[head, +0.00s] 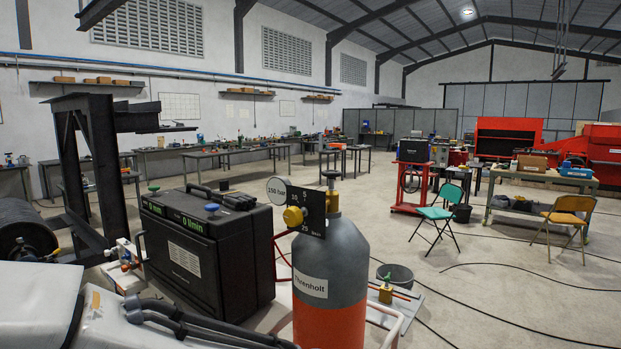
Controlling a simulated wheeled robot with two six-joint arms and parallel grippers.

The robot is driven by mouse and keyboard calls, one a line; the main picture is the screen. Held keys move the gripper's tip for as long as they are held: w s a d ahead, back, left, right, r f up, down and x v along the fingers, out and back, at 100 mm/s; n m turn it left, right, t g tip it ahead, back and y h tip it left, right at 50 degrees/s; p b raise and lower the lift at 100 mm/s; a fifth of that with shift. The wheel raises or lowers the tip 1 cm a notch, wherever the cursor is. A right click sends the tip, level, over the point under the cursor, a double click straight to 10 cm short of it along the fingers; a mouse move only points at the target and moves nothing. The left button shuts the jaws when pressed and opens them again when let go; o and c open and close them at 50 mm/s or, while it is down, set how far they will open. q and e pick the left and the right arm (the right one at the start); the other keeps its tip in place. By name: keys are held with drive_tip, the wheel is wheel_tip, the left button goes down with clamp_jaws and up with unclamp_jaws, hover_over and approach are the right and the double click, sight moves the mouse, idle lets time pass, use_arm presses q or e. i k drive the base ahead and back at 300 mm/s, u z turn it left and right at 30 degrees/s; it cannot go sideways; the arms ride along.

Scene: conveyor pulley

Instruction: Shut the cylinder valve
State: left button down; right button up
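A gas cylinder (340,262), grey above and orange-red below, stands upright in the lower middle of the head view. Its label (310,286) is white. The cylinder valve (331,180) sits on its top, a narrow brass-coloured piece with a dark cap. In front of it are a black scale plate (312,228), a yellow knob (293,216) and a round gauge (278,190) marked 150 bar. I cannot tell how far the valve is turned. Neither of my grippers shows in the head view.
A black case (205,250) with green 0 l/min readouts, a blue knob (212,207) and a green knob (153,188) stands left of the cylinder. A dark steel frame (95,170) rises further left.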

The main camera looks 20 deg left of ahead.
sight(331, 175)
drive_tip(key=z, duration=1.6)
drive_tip(key=i, duration=1.3)
drive_tip(key=u, duration=2.55)
